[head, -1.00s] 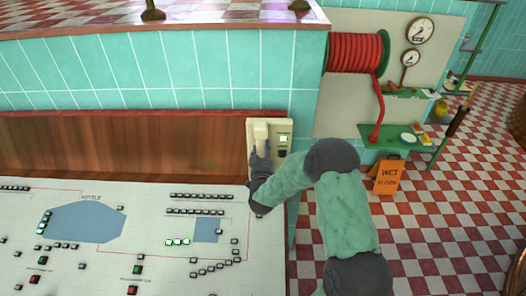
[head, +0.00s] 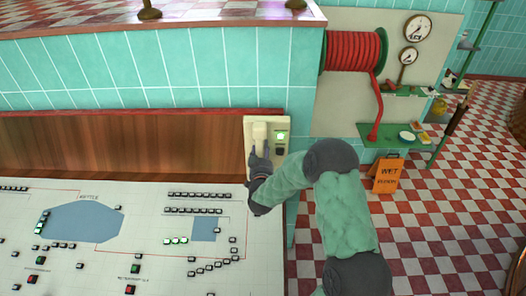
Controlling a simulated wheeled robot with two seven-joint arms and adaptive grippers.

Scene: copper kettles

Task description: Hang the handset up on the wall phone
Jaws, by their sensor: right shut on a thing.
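The wall phone (head: 281,122) is a cream panel with a small lit green display and a dark square, fixed to the teal tiled wall at the right end of the wooden backboard. The cream handset (head: 260,131) is upright at the left part of the phone's face. My right gripper (head: 260,151) is shut on the handset's lower part, fingers pointing up. The gripper and wrist hide the handset's lower end and the phone's bottom left. I cannot tell whether the handset touches its cradle. My left gripper is out of view.
A white control desk (head: 150,215) with several buttons lies below and left of the phone. A red hose reel (head: 352,52), a green shelf (head: 400,133) and an orange wet-floor sign (head: 388,175) are to the right. Checkered floor lies open beyond.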

